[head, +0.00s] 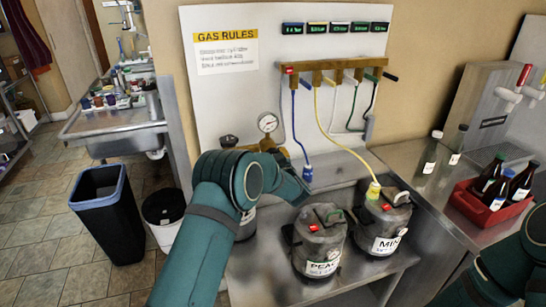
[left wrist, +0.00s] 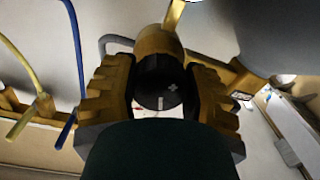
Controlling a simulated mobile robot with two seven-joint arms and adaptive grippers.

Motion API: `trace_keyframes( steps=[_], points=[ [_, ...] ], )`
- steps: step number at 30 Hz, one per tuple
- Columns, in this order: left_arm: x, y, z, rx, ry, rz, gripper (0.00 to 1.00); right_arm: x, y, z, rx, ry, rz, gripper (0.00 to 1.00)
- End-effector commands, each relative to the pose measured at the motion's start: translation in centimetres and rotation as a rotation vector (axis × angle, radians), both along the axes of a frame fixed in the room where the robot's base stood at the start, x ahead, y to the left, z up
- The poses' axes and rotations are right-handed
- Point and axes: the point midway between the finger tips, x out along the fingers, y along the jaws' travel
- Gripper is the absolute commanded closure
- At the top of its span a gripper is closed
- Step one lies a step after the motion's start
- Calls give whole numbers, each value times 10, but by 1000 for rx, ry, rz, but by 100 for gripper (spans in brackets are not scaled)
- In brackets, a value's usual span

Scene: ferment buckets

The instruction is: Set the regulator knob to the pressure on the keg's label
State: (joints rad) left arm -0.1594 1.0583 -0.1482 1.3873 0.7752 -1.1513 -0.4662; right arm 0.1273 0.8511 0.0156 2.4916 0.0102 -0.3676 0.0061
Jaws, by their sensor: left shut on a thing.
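In the head view my left wrist hides the knob. The round white pressure gauge (head: 268,122) stands just above; its reading is too small to make out. A keg labelled PEACH (head: 320,240) and a keg labelled MIN, the rest unclear, (head: 385,222) stand on the metal counter. No pressure figure on their labels is legible. My right gripper is out of view.
A GAS RULES sheet (head: 226,50) hangs on the white panel. The brass manifold (head: 330,65) carries several hoses. A blue hose end (head: 307,174) hangs near my left wrist; a yellow hose (head: 331,125) reaches the right keg. A red bottle crate (head: 485,212) stands at right.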

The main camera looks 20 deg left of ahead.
Motion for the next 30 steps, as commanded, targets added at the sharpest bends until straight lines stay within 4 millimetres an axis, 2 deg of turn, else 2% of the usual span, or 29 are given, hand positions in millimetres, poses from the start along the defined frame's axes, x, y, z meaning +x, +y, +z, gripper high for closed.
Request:
trace_keyframes(
  steps=[1,3,13,17,30],
  points=[
    [0,0,0,-1,-1,0,39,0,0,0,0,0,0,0],
    [0,0,0,-1,-1,0,19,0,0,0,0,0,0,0],
    [-1,-1,0,-1,0,0,19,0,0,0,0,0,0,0],
    [-9,-7,0,-1,1,-1,19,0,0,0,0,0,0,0],
    [-76,-55,1,-1,1,-3,19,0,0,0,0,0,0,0]
  ],
)
